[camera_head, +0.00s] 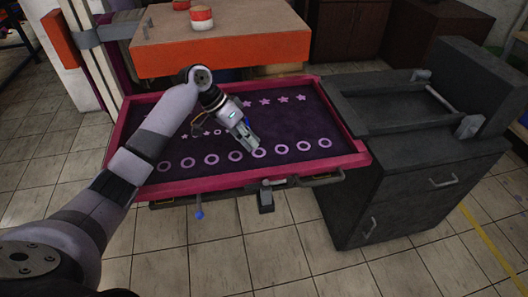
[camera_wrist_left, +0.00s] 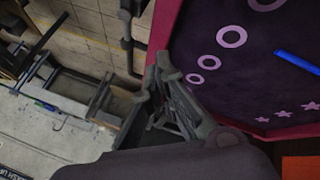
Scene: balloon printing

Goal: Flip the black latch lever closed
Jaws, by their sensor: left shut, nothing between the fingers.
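The black latch lever (camera_head: 265,198) hangs below the front edge of the pink frame (camera_head: 225,183), right of its middle. It appears to point down. My left gripper (camera_head: 254,147) is above the dark printed bed inside the frame, behind the lever, apart from it, shut and empty. In the left wrist view its fingers (camera_wrist_left: 160,80) are close together beside the pink frame edge (camera_wrist_left: 165,25). A dark bar (camera_wrist_left: 127,35) shows beyond them; I cannot tell if it is the lever. My right gripper is not in view.
A blue-knobbed lever (camera_head: 199,213) hangs left of the latch. The bed (camera_head: 290,120) carries purple rings and stars. A grey cabinet (camera_head: 420,185) stands at the right, and an orange-edged table (camera_head: 225,55) is behind. The tiled floor in front is clear.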

